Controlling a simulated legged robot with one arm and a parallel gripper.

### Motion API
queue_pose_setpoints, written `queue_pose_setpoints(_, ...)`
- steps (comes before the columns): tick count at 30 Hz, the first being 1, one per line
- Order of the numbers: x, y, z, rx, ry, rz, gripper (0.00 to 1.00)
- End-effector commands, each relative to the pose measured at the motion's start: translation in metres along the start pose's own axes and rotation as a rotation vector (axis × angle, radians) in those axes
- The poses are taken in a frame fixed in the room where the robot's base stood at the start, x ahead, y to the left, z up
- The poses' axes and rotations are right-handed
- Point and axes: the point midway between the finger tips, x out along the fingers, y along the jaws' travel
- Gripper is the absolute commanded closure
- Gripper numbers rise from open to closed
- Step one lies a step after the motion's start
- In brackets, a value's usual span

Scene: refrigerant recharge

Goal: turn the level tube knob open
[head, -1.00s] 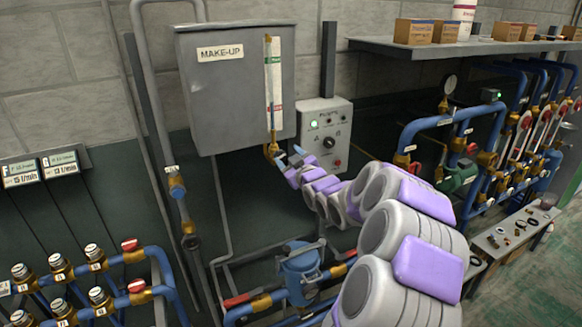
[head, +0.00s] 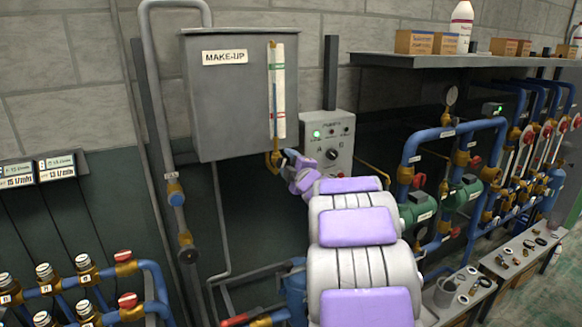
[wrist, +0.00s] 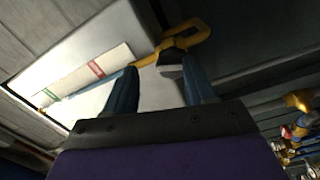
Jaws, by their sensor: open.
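The level tube (head: 273,97) is a clear tube with brass ends on a white scale strip, on the front of the grey MAKE-UP tank (head: 225,110). Its brass lower fitting (head: 274,158), where the knob would be, sits below the strip. My gripper (head: 288,158) is at this fitting, just to its right. In the wrist view my gripper (wrist: 160,78) is open, with two blue fingers apart. The brass fitting (wrist: 196,38) lies just beyond the fingertips, near the right finger. I cannot tell if they touch.
A grey control box (head: 328,140) with a green light and a dark dial is just right of my gripper. A shelf (head: 450,58) with boxes and bottles is at upper right. Blue pipes (head: 455,130) and green pumps stand at right; brass valves (head: 87,268) are lower left.

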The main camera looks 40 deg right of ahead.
Motion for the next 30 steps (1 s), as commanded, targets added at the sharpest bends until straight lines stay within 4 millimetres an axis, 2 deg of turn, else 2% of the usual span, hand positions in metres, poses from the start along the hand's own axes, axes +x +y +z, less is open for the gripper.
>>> queue_pose_setpoints(1, 0.005, -0.005, -0.006, -0.050, 0.016, -0.006, 0.37)
queue_pose_setpoints(9, 0.009, -0.010, 0.000, -0.231, 0.014, -0.013, 0.37)
queue_pose_setpoints(22, 0.016, -0.014, 0.009, -0.269, 0.011, -0.018, 0.37)
queue_pose_setpoints(23, 0.016, -0.014, 0.010, -0.269, 0.011, -0.019, 0.52)
queue_pose_setpoints(30, 0.018, -0.013, 0.014, -0.264, 0.009, -0.015, 0.75)
